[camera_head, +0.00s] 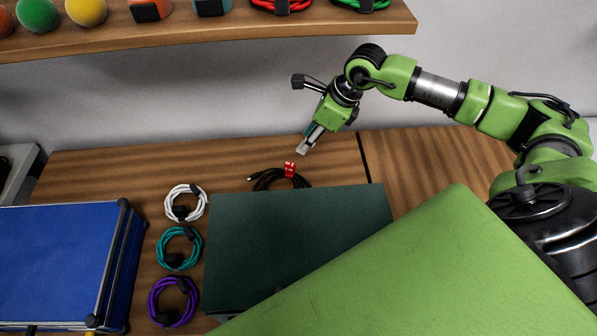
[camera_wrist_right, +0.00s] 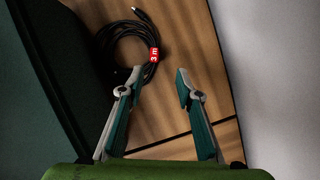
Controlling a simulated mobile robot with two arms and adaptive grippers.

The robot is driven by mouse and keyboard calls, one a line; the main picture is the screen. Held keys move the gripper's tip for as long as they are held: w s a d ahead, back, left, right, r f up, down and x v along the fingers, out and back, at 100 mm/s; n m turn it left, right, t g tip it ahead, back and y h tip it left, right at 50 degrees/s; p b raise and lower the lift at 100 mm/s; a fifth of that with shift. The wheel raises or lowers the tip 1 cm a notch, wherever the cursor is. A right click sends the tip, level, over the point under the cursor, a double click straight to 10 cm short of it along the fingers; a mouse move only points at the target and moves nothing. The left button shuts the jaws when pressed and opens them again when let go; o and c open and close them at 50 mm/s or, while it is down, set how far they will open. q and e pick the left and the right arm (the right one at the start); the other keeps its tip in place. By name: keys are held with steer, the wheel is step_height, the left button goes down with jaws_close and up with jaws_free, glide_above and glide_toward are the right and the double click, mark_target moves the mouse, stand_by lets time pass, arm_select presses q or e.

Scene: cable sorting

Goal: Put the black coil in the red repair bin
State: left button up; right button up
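The black coil (camera_head: 268,181) lies on the wooden table just behind the dark green box, which hides its near part. It has a red tag and also shows in the right wrist view (camera_wrist_right: 107,42), where the tag reads "3 m". My right gripper (camera_head: 303,149) is above the table, a little behind and right of the coil, pointing down. In the wrist view the right gripper (camera_wrist_right: 159,78) has its fingers apart with nothing between them; the coil is beyond the left fingertip. My left gripper is not in view. No red bin is visible.
A dark green box (camera_head: 290,235) stands close in front of the coil. White (camera_head: 168,205), teal (camera_head: 159,250) and purple (camera_head: 152,300) coils lie left of it, beside a blue case (camera_head: 60,260). A shelf (camera_head: 220,31) with coils and balls hangs above. The table's right part is clear.

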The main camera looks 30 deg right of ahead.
mark_target(291, 164)
steer(key=x, duration=0.2)
steer(key=p+x, duration=0.1)
steer(key=x, duration=0.2)
steer(key=p+x, duration=0.1)
steer(key=x, duration=0.1)
steer(key=shift+s+a+f, duration=0.2)
steer(key=shift+s+f, duration=0.05)
steer(key=shift+f, duration=0.1)
steer(key=shift+a+f+p, duration=0.15)
steer(key=shift+f+p, duration=0.05)
steer(key=shift+p, duration=0.25)
steer(key=p+x, duration=0.2)
steer(key=x, duration=0.2)
steer(key=shift+s+a+f, duration=0.1)
steer(key=shift+a+f, duration=0.05)
steer(key=shift+f, duration=0.35)
steer(key=shift+r, duration=0.1)
jaws_close()
